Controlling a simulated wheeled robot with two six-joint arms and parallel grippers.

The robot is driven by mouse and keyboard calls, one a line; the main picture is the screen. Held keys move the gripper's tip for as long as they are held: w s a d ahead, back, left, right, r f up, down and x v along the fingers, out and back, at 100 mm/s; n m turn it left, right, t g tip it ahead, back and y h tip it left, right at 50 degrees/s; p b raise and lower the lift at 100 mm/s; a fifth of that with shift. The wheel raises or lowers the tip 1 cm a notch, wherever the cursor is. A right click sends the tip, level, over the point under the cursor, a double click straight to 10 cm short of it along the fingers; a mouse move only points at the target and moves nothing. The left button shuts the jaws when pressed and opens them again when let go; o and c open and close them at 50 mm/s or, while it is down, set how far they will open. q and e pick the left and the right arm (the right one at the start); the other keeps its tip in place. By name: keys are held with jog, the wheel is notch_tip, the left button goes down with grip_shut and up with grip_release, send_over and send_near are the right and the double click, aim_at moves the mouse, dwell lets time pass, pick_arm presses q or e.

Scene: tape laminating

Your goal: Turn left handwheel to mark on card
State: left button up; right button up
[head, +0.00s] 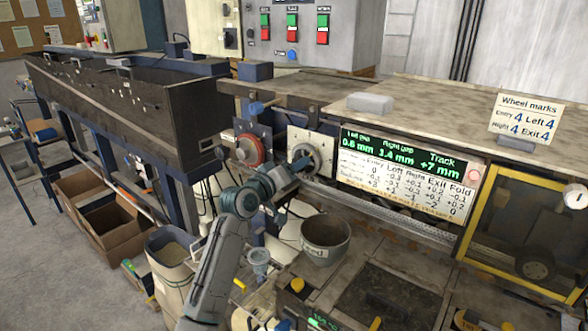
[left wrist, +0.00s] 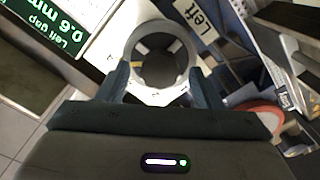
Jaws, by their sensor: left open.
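The left handwheel is a pale grey ring with a dark centre (head: 306,158), mounted on the machine's front; in the left wrist view it (left wrist: 184,52) lies ahead of and between my fingers, beside a plate reading "Left". My left gripper (head: 296,168) is open at this wheel, with one finger at each side of its rim in the left wrist view (left wrist: 159,84). I cannot tell whether the fingers touch the rim. The wheel-marks card (head: 525,115) at the right reads Entry 4, Left 4, Right 4, Exit 4. My right gripper does not show.
A red handwheel (head: 249,150) sits just left of the grey one. The display (head: 390,148) reads left gap 0.6 mm, right gap 1.4 mm, track +7 mm, above a table of numbers. A grey bucket (head: 325,240) stands below my gripper.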

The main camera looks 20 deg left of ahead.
pick_arm(q)
jog(key=b+v, duration=0.4)
jog(key=v, duration=0.6)
jog(key=shift+s, duration=0.15)
jog(key=shift+a, duration=0.1)
